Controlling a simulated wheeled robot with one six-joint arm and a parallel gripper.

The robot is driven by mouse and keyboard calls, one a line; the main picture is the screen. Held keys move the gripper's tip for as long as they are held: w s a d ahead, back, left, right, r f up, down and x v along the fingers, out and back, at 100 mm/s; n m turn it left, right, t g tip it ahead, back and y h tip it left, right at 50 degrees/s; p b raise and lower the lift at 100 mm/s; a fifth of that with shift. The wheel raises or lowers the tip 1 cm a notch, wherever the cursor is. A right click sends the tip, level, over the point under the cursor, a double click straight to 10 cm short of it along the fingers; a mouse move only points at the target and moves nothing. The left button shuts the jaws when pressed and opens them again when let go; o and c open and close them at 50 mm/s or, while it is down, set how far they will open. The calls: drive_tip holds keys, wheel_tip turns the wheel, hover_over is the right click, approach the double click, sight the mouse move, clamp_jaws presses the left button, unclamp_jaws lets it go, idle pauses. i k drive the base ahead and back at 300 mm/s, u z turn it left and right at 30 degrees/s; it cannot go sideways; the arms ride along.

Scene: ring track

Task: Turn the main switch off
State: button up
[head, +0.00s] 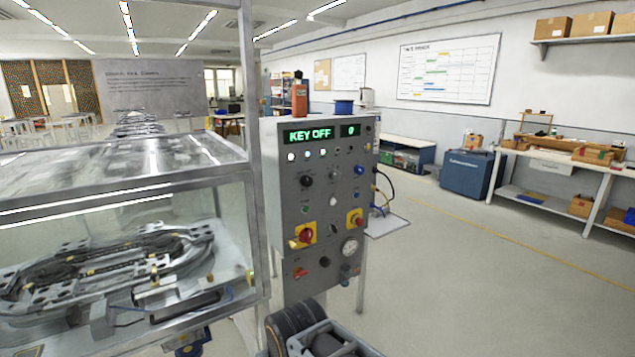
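A grey control panel (327,165) stands upright at the centre. A red rotary switch (303,236) on a yellow plate sits at its lower left and looks like the main switch. Its red handle seems slanted, with one end toward the lower left; its label is too small to read. A second red control (355,219) on a yellow plate sits further right, likely a stop button. The green display (307,135) reads "KEY OFF", with "0" beside it. Part of my arm shows at the bottom edge, below the panel. No gripper fingers are visible.
A glass-walled metal enclosure (120,240) with a track inside stands close on the panel's left. A metal post (249,120) rises between them. An orange item and a blue spool (344,107) sit on the panel's top. Open floor (470,290) lies to the right.

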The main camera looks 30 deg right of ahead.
sight(306, 235)
drive_tip(key=u, duration=0.5)
drive_tip(key=k, duration=1.15)
drive_tip(key=z, duration=0.7)
drive_tip(key=i, duration=1.7)
drive_tip(key=u, duration=0.45)
